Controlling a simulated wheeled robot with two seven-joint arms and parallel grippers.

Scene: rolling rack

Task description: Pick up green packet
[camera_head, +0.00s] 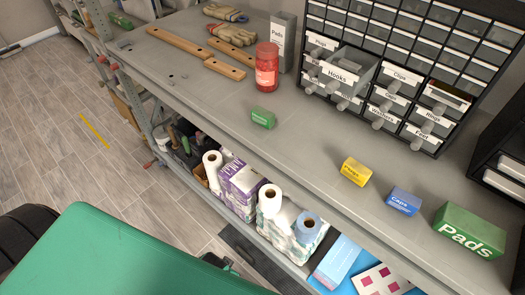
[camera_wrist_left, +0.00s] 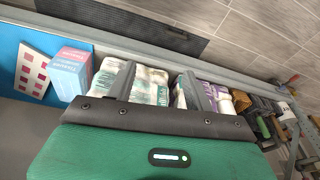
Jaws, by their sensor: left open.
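A small green packet (camera_head: 263,118) with a pale label lies on the grey worktop, in front of the red jar, in the head view. A larger green box marked Pads (camera_head: 469,232) sits at the right front of the same worktop. In the left wrist view my left gripper (camera_wrist_left: 157,74) is open, its two dark fingers apart with nothing held between them. It points toward the lower shelf goods, and the small green packet does not show in that view. My right gripper is in neither view.
The worktop (camera_head: 310,140) is clear around the packet.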

